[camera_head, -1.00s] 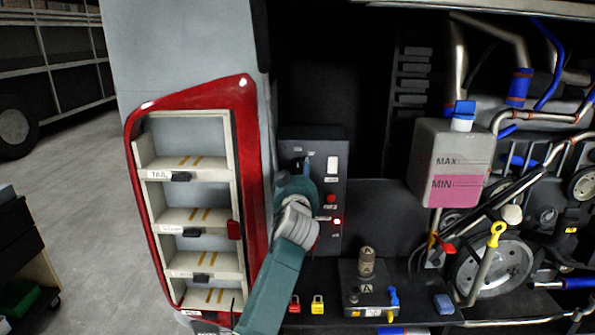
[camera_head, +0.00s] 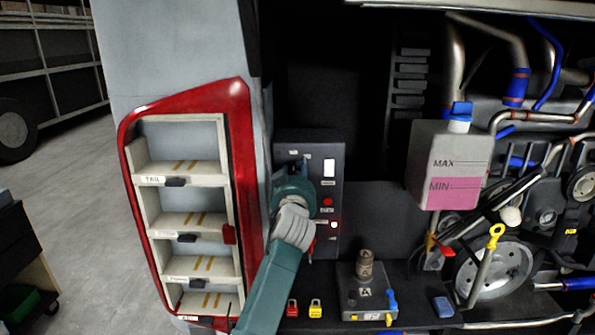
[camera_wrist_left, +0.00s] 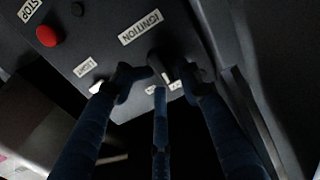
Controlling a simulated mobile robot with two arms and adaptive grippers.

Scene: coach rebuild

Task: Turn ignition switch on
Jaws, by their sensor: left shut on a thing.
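The dark control panel (camera_head: 328,160) stands upright at the left of the engine bay. In the left wrist view the IGNITION label (camera_wrist_left: 141,27) is on this panel, with the dark ignition switch (camera_wrist_left: 158,62) below it. My left gripper (camera_wrist_left: 155,78) is at the panel, its dark fingers closed around the switch. In the head view my left gripper (camera_head: 293,182) is in front of the panel's left side, and my arm hides the switch there. Which position the switch is in cannot be told. My right gripper is in neither view.
A red STOP button (camera_wrist_left: 46,35) and a LIGHT switch (camera_wrist_left: 97,87) sit close to the ignition switch. A small box with a knob (camera_head: 365,290) and two padlocks lie on the ledge below. A coolant tank (camera_head: 447,165) and pipes fill the right.

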